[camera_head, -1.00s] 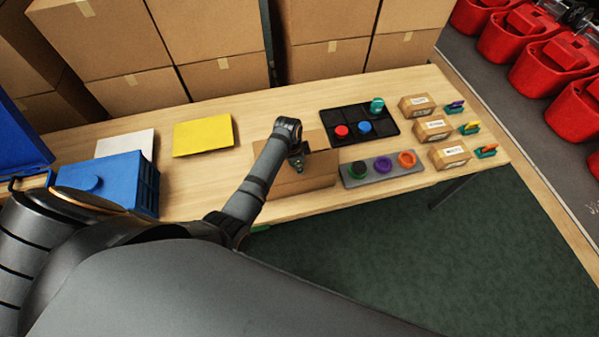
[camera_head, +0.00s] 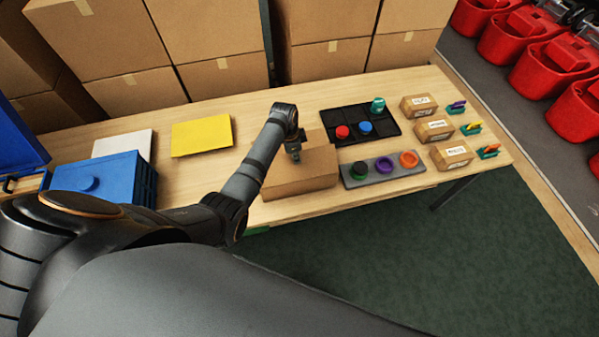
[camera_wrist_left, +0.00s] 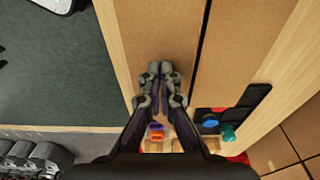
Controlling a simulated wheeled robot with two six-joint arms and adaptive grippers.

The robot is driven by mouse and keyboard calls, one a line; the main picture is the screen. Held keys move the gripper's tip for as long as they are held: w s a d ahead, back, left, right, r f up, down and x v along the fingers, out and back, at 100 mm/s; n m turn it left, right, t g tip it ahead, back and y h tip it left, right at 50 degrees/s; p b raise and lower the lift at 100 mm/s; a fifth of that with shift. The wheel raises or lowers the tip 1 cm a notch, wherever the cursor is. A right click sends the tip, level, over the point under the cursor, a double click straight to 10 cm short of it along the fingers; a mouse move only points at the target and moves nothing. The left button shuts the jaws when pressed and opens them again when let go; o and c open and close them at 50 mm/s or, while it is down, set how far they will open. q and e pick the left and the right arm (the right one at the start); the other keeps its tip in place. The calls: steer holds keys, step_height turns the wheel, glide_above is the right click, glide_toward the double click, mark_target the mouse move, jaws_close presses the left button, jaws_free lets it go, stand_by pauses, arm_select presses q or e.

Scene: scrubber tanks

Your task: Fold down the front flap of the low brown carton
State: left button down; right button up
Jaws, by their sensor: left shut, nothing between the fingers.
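The low brown carton (camera_head: 305,174) sits on the table near its front edge in the head view, with its top looking flat. In the left wrist view its front flap (camera_wrist_left: 150,35) lies beside the other top panel (camera_wrist_left: 235,50), with a thin dark seam between them. My left gripper (camera_head: 295,154) is shut and empty, over the carton's top. In the left wrist view its closed fingertips (camera_wrist_left: 160,68) are over the front flap; I cannot tell whether they touch it. The arm hides the carton's left part in the head view. My right gripper is not in view.
Right of the carton are a black tray (camera_head: 353,142) and a grey holder (camera_head: 372,178) with coloured pieces. Small labelled boxes (camera_head: 436,130) stand farther right. A yellow sheet (camera_head: 201,136) and a blue crate (camera_head: 105,180) are left. Stacked cartons (camera_head: 215,35) stand behind.

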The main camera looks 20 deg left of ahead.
arm_select(q)
steer(key=shift+w+a+f+b, duration=0.2)
steer(key=shift+w+f+b, duration=0.1)
steer(key=shift+f+b, duration=0.2)
steer(key=shift+w+a+f+b, duration=0.2)
steer(key=shift+w+f+b, duration=0.15)
steer(key=shift+b, duration=0.2)
steer(key=shift+w+a+f+b, duration=0.35)
steer(key=shift+w+f+b, duration=0.05)
steer(key=shift+b, duration=0.05)
steer(key=shift+f+b, duration=0.55)
steer(key=shift+f, duration=0.25)
step_height(320, 180, up, 9)
steer(key=p, duration=0.9)
steer(key=shift+r+p, duration=0.1)
steer(key=shift+p, duration=0.2)
steer(key=shift+s, duration=0.1)
steer(key=shift+f, duration=0.2)
